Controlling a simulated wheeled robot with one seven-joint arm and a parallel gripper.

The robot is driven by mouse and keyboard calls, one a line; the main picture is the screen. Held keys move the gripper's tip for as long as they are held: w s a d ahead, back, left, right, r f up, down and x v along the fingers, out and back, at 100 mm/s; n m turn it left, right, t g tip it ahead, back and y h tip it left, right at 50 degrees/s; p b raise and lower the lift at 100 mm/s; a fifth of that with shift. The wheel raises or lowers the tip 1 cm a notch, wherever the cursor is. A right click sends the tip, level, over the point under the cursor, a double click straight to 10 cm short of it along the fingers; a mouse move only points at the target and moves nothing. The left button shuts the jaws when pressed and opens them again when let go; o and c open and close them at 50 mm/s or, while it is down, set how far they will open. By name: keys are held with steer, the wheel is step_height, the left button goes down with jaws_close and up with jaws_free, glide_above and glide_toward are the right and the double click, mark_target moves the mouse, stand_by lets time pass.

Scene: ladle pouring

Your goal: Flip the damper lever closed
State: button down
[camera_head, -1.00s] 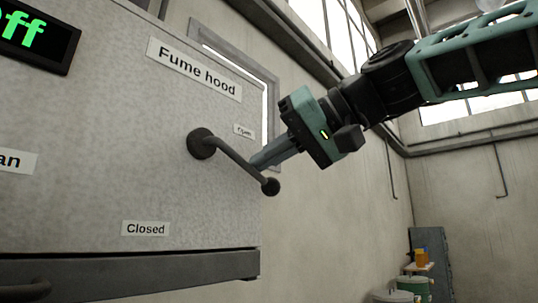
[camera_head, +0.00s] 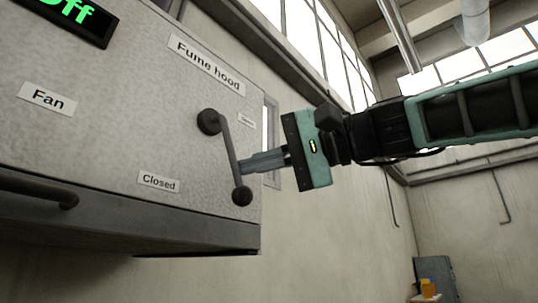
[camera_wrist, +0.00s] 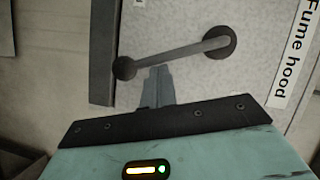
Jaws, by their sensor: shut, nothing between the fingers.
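The damper lever (camera_head: 228,148) is a dark rod on the fume hood's front panel, with a round pivot at its upper end and a round knob at its lower end. It points steeply down and slightly right, between the "Open" label (camera_head: 246,120) and the "Closed" label (camera_head: 158,182). My gripper (camera_head: 243,165) is shut and empty, its fingertips against or very close to the rod's right side, just above the knob. In the wrist view the fingertips (camera_wrist: 160,69) lie beside the lever (camera_wrist: 180,53) near its knob; exact contact cannot be told.
The fume hood panel (camera_head: 120,120) carries a "Fan" label (camera_head: 47,97), a lit display reading "Off" (camera_head: 68,10) and a dark handle (camera_head: 40,188) at lower left. A dark ledge runs below the panel. Open room lies to the right, with a cabinet (camera_head: 435,278) far back.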

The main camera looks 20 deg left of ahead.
steer(key=s+f+m+b, duration=0.1)
steer(key=s+a+m+y+b, duration=0.1)
steer(key=b, duration=0.1)
steer(key=shift+s+f+m+g+y+b, duration=0.15)
steer(key=shift+f+m+g+y+b, duration=0.15)
steer(key=shift+f+m+g, duration=0.1)
steer(key=shift+s+a+b, duration=0.1)
steer(key=shift+s+b, duration=0.25)
